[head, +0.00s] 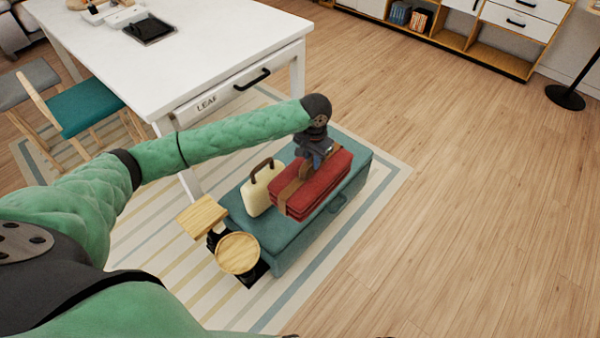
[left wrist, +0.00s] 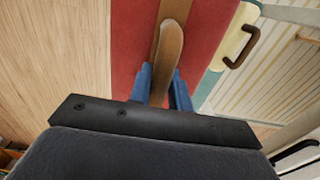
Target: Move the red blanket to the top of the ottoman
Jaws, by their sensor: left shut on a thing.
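The red blanket (head: 324,187) is a folded red block with a brown strap (head: 292,190) and handle. It is over the top of the teal ottoman (head: 285,235), toward its right side; I cannot tell whether it rests on it or hangs just above. My left gripper (head: 316,152) comes down from above and is shut on the blanket's strap handle. In the left wrist view the blue fingers (left wrist: 165,88) close around the brown handle (left wrist: 170,42), with the red blanket (left wrist: 125,50) beneath. My right gripper is not in view.
A cream case (head: 262,192) with a brown handle stands on the ottoman, left of the blanket. Two small wooden-topped items (head: 238,253) are at the ottoman's near left end. A white table (head: 150,75) stands behind. Wooden floor (head: 470,200) is clear to the right.

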